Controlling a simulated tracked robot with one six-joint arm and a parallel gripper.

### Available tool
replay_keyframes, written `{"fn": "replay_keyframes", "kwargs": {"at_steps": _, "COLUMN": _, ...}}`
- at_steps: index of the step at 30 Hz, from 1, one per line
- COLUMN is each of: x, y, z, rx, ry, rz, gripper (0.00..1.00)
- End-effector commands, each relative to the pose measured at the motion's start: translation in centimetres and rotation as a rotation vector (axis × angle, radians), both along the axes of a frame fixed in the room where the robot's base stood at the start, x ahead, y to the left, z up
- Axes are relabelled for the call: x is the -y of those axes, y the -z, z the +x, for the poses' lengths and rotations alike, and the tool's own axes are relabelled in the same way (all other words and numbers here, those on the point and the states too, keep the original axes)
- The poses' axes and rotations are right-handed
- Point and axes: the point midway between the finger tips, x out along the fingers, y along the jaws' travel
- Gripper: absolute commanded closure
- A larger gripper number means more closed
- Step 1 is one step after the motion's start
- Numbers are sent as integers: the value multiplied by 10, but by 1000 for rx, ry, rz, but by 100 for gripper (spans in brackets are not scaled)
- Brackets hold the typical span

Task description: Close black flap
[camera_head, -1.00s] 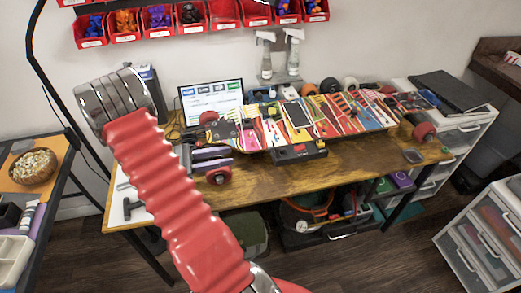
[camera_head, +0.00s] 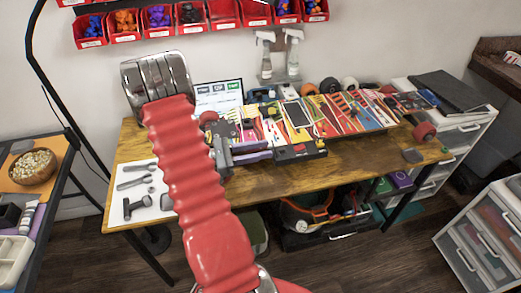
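A long board (camera_head: 345,126) with red wheels lies on the wooden workbench, its top crowded with coloured strips and small parts. A black box-like part (camera_head: 300,152) with a red patch sits at the board's front edge. I cannot make out which piece is the black flap or how far it stands open. My gripper (camera_head: 268,151) is beside my red ribbed arm, at the board's left front, left of the black part. Its two finger bars point right and appear apart, with nothing visible between them. My arm hides part of the board's left end.
A white sheet with tools (camera_head: 143,190) lies at the bench's left end. A small screen (camera_head: 219,95) and spray bottles (camera_head: 293,55) stand behind the board. Red bins (camera_head: 158,20) hang above. The bench's front strip (camera_head: 350,155) is mostly clear.

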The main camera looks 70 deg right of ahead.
Motion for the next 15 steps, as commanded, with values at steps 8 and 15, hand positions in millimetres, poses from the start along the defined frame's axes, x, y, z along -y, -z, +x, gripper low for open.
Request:
{"fn": "replay_keyframes", "kwargs": {"at_steps": 8, "x": 0, "y": 0, "z": -1, "rx": 0, "ry": 0, "rz": 0, "gripper": 70}}
{"fn": "replay_keyframes", "kwargs": {"at_steps": 15, "x": 0, "y": 0, "z": 0, "rx": -1, "ry": 0, "rz": 1, "gripper": 87}}
